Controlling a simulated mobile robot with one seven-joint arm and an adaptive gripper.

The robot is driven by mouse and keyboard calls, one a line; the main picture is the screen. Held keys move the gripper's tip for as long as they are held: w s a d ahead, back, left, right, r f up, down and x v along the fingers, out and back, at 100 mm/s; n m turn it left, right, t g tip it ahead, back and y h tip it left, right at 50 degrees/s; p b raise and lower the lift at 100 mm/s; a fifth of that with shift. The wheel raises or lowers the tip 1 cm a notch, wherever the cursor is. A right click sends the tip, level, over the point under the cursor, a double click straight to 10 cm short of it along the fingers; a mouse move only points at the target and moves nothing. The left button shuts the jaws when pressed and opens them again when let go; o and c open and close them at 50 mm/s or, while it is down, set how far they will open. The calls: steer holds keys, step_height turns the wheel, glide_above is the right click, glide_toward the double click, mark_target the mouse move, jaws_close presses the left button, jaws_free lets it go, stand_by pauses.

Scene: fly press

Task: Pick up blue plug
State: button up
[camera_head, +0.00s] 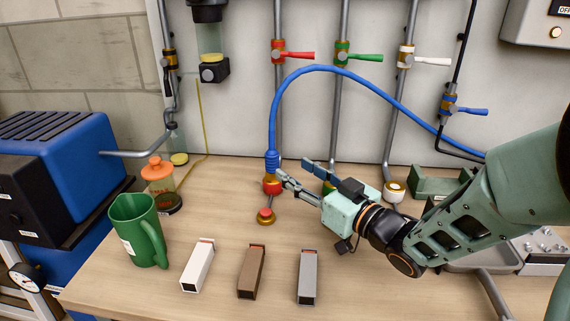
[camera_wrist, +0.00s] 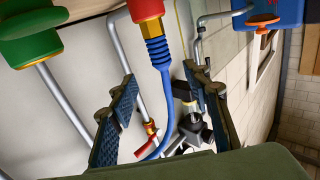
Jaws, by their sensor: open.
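The blue plug (camera_head: 271,160) is a ribbed blue sleeve on the end of a blue hose (camera_head: 328,68). It stands upright on a red fitting (camera_head: 271,184) near the wall, and the hose arches up and away to the right. In the wrist view the plug (camera_wrist: 157,48) meets the red fitting (camera_wrist: 146,9) at the top. My gripper (camera_head: 295,169) is open just to the right of the plug. In the wrist view its blue-padded fingers stand on either side of the hose, with the plug beyond the fingertips (camera_wrist: 160,76). I see no contact.
A green fitting (camera_wrist: 30,36) is near one finger in the wrist view. White (camera_head: 197,265), brown (camera_head: 251,272) and grey (camera_head: 307,278) blocks and a green jug (camera_head: 137,230) stand on the bench. Red (camera_head: 293,54), green (camera_head: 358,57) and white (camera_head: 425,60) valve handles project from the wall pipes.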

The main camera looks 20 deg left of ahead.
mark_target(276, 156)
steer(key=x, duration=0.9)
steer(key=shift+a+r+b, duration=0.25)
steer(key=shift+a+b, duration=0.05)
steer(key=shift+b, duration=0.05)
jaws_close()
